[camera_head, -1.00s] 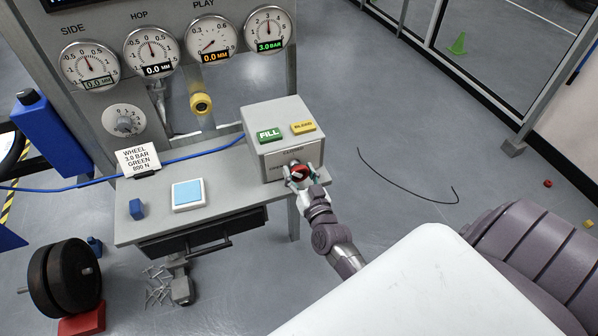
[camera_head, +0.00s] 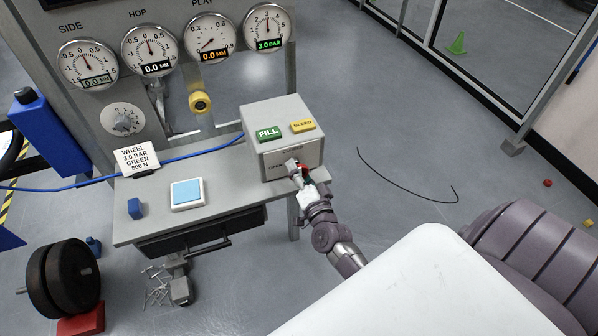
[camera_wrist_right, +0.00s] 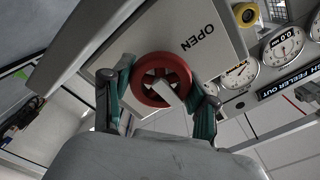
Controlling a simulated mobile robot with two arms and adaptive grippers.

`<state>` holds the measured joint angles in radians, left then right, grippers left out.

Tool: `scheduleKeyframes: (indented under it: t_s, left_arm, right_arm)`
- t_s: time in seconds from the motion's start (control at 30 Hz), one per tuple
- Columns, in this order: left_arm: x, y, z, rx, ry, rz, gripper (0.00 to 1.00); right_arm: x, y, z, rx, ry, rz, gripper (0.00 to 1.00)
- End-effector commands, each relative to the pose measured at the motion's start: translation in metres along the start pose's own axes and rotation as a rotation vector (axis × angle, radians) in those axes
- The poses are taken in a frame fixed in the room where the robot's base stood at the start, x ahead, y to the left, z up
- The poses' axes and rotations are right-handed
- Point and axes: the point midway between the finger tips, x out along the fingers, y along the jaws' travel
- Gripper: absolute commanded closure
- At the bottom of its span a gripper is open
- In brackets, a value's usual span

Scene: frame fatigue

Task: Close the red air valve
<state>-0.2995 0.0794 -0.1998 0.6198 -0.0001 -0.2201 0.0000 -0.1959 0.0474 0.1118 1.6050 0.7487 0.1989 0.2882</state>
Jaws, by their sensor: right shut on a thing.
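The red air valve is a small round handwheel (camera_wrist_right: 161,79) on the front face of the grey box (camera_head: 283,122), near the word OPEN. In the right wrist view it sits between the fingers of my right gripper (camera_wrist_right: 158,98), which touch or nearly touch its rim at both sides. In the head view my right gripper (camera_head: 301,174) is at the box's lower front and hides most of the wheel; only a bit of red shows. The gripper is shut on the wheel. My left gripper is not in view.
The box carries a green FILL button (camera_head: 268,133) and a yellow BLEED button (camera_head: 303,125). It stands on a grey bench (camera_head: 225,200) with a light blue pad (camera_head: 187,194) and a card (camera_head: 136,158). Dial gauges (camera_head: 267,31) are above. Floor to the right is mostly clear.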

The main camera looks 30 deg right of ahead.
Motion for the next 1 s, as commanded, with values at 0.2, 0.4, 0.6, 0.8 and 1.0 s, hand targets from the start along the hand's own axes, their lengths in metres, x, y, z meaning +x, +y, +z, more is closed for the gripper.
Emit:
scheduleKeyframes:
  t_s: [0.2,0.4,0.6,0.8,1.0]
  left_arm:
    - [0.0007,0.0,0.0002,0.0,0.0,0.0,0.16]
    - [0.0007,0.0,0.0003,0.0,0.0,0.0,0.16]
    - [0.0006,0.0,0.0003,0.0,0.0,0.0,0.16]
    - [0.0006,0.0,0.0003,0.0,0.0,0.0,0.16]
    - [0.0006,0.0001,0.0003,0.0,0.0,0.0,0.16]
  right_arm:
    - [-0.0001,0.0003,-0.0002,0.036,0.0,0.0,0.76]
    - [-0.0001,0.0003,-0.0002,0.043,0.0,0.0,0.76]
    - [-0.0001,0.0004,-0.0002,0.043,0.0,0.001,0.76]
    - [-0.0001,0.0003,-0.0001,0.041,0.0,0.001,0.16]
    - [-0.0001,0.0002,0.0,0.04,0.0,0.0,0.16]
